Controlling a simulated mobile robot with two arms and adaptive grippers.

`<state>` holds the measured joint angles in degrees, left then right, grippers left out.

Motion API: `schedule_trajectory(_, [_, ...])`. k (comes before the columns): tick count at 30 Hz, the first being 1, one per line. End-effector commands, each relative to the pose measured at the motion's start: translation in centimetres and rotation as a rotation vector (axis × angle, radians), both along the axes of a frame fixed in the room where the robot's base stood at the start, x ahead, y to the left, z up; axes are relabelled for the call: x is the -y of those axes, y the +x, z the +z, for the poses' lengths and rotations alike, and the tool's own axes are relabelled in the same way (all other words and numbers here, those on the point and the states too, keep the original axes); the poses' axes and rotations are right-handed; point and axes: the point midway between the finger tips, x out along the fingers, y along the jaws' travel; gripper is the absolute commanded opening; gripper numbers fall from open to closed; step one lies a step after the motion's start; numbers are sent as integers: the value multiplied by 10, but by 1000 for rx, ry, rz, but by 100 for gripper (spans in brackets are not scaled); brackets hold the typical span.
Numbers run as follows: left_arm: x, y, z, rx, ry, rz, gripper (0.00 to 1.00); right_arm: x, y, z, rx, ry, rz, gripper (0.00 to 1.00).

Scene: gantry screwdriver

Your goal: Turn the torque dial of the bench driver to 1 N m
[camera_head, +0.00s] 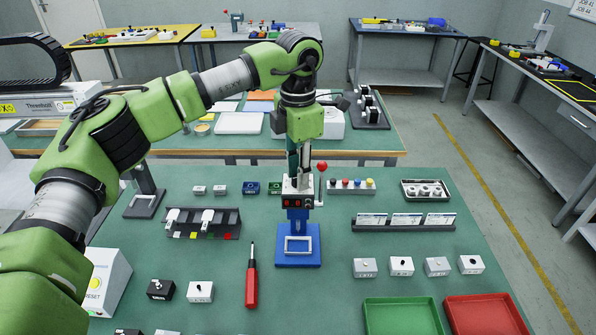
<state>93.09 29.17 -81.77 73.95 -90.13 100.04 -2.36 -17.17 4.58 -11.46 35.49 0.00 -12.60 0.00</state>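The bench driver has a blue base and column (298,238) and stands upright at the middle of the green bench. Its small grey head carries a dark panel with red marks (298,203), and a red ball lever (322,167) stands at its right. I cannot make out the torque dial or its setting. My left arm reaches in from the left and bends down over the driver. My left gripper (300,178) is right at the top of the driver's head, overlapping it, so its opening and any contact cannot be told. My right gripper is out of view.
A red screwdriver (251,283) lies left of the driver. A rack with white pieces (203,224) is behind it. Small switch boxes (402,265), a green tray (370,304) and a red tray (520,326) are at right. The bench around the driver's base is clear.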

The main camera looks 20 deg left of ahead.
Motion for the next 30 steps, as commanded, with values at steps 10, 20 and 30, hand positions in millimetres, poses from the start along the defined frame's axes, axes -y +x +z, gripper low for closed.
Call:
schedule_trajectory(10, [1, 1, 45, 4, -1, 0, 26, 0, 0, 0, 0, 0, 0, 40])
schedule_trajectory(20, [0, 0, 107, 2, -1, 1, 26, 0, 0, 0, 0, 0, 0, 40])
schedule_trajectory(30, [0, 0, 120, 0, 0, 0, 26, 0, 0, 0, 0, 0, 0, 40])
